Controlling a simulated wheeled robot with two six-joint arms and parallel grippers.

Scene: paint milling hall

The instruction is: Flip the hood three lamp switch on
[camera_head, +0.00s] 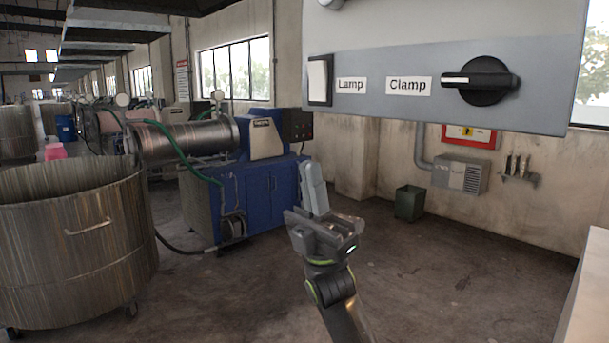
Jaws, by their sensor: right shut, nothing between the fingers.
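The lamp switch (318,80) is a white rocker in a dark frame at the left end of a grey panel (560,70). A "Lamp" label (351,86) sits just right of it. The top of the rocker looks tilted, but I cannot tell whether it is on or off. My right gripper (313,180) is below the panel, apart from the switch, with its fingers pointing up. Its fingers are together and hold nothing. My left gripper is not in view.
A black Clamp knob (482,81) is on the same panel, right of the "Clamp" label (409,86). A large metal vat (70,240) stands at left and a blue mill (240,195) behind my gripper. A green bin (409,203) stands by the wall.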

